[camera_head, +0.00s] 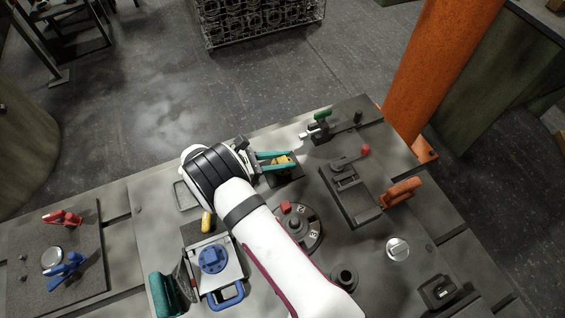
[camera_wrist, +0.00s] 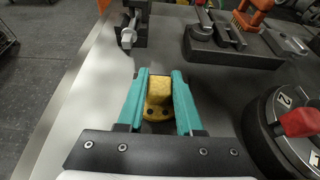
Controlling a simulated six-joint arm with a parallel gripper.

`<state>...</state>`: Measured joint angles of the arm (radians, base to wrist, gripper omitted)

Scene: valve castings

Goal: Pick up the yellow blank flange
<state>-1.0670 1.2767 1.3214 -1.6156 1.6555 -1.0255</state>
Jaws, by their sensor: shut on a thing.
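The yellow blank flange (camera_wrist: 158,97) is between the teal fingers of my gripper (camera_wrist: 158,82) in the wrist view. It has a block-shaped upper part and a rounded lower plate with dark holes. Both fingers are shut on its block. In the head view, my gripper (camera_head: 287,158) is near the table's far edge, with the yellow flange (camera_head: 282,160) showing between the fingers. A dark patch lies just below it. I cannot tell whether the flange touches the surface beneath.
A round dial with a red knob (camera_wrist: 298,122) stands close to the right of my gripper. A clamp with a green handle (camera_head: 321,115) is beyond it. A dark fixture with a red ball lever (camera_head: 365,150) is further right. Bare table lies left of my gripper in the wrist view.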

